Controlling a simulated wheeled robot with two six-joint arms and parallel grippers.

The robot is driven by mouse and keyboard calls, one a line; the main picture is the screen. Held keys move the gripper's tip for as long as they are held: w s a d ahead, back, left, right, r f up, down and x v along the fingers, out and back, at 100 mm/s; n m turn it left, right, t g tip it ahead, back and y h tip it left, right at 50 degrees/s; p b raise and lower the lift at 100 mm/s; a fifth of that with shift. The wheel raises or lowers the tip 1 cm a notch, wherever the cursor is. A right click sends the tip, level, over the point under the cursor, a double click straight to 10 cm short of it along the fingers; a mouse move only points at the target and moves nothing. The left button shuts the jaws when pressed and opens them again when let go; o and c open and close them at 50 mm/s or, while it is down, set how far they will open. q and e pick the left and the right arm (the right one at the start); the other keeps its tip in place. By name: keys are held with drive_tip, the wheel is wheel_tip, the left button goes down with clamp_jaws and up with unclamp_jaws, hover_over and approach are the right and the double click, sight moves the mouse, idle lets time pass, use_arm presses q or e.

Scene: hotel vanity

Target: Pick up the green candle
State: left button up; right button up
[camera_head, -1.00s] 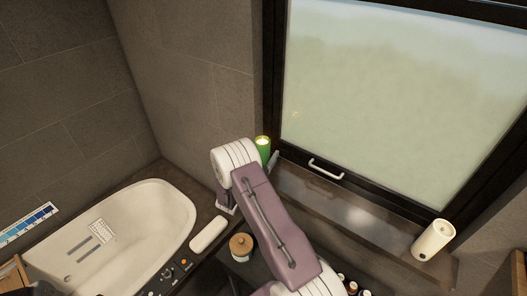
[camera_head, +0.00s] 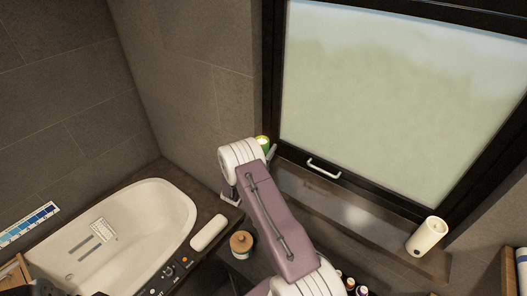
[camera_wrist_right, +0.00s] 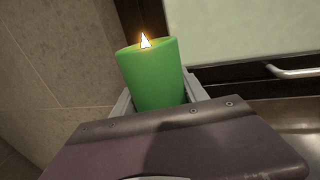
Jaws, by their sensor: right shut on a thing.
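The green candle (camera_head: 263,143) is lit and shows in the camera_head view just behind the wrist of my right arm, at the window's lower left corner. Most of it is hidden there by the wrist. In the right wrist view the candle (camera_wrist_right: 153,78) stands upright between the fingers of my right gripper (camera_wrist_right: 157,97), which is shut on it. The candle's base is hidden behind the gripper body, so I cannot tell whether it touches a surface. My left gripper is not in view.
A cream candle (camera_head: 427,236) stands at the right of the window ledge (camera_head: 345,212), with bare ledge between. The window handle (camera_head: 323,168) sticks out above it. A white basin (camera_head: 130,235), a wooden-lidded jar (camera_head: 241,243) and small bottles are below.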

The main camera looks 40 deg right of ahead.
sight(265, 141)
drive_tip(key=shift+r, duration=0.35)
wheel_tip(265, 141, up, 3)
drive_tip(key=shift+d+f+b, duration=0.1)
drive_tip(key=shift+f+b, duration=0.1)
drive_tip(key=shift+b, duration=0.75)
drive_tip(key=s+r+b, duration=0.3)
drive_tip(key=s+r, duration=0.4)
drive_tip(key=s, duration=0.4)
drive_tip(key=shift+s+a+r, duration=0.3)
drive_tip(key=shift+s, duration=0.05)
